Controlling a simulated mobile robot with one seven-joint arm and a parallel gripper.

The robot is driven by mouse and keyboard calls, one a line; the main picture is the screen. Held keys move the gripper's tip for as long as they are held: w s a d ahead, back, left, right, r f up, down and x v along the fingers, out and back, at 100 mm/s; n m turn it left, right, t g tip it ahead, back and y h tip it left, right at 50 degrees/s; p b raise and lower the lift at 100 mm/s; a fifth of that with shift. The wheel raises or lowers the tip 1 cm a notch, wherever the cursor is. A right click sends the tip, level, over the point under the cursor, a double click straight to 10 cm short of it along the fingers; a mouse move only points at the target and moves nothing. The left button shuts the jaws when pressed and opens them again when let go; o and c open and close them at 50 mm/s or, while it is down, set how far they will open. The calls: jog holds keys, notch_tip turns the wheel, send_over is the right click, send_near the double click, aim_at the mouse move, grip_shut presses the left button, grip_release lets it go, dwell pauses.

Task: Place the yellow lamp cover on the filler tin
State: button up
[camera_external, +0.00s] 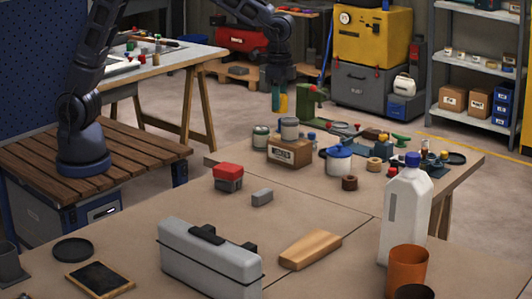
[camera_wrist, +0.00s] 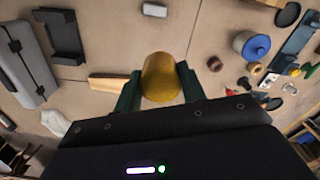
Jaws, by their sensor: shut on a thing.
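My gripper (camera_external: 279,99) is shut on the yellow lamp cover (camera_wrist: 161,78), a dull yellow, rounded cylinder between the green fingers in the wrist view. In the external view a bit of the yellow cover (camera_external: 284,103) shows below the wrist, in the air above the far part of the table. A grey tin (camera_external: 289,128) stands on a wooden box below it, and another tin (camera_external: 260,137) with a greenish side stands beside that box. A whitish pot with a blue lid (camera_external: 339,160) stands to the right. I cannot tell which is the filler tin.
The wooden box (camera_external: 290,152) and many small parts crowd the table's far end. A tall white bottle (camera_external: 404,215) and orange cup (camera_external: 408,265) stand at the right. A grey toolbox (camera_external: 208,260) and wooden block (camera_external: 310,250) are nearer. Bare tabletop lies between.

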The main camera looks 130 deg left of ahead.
jog(key=s+a+r+n, duration=0.2)
jog(key=s+a, duration=0.2)
jog(key=a, duration=0.4)
jog(key=s+a+r+n, duration=0.15)
jog(key=s+a, duration=0.25)
jog(key=a, duration=0.4)
notch_tip(320, 180, up, 3)
jog(key=n, duration=0.3)
send_over(290, 119)
jog(key=f, duration=2)
jog(key=shift+w+d, duration=0.1)
jog(key=shift+d, duration=0.15)
jog(key=o, duration=0.9)
jog(key=shift+f, duration=0.1)
jog(key=shift+o, duration=0.2)
notch_tip(290, 119, up, 12)
jog(key=shift+r, duration=0.2)
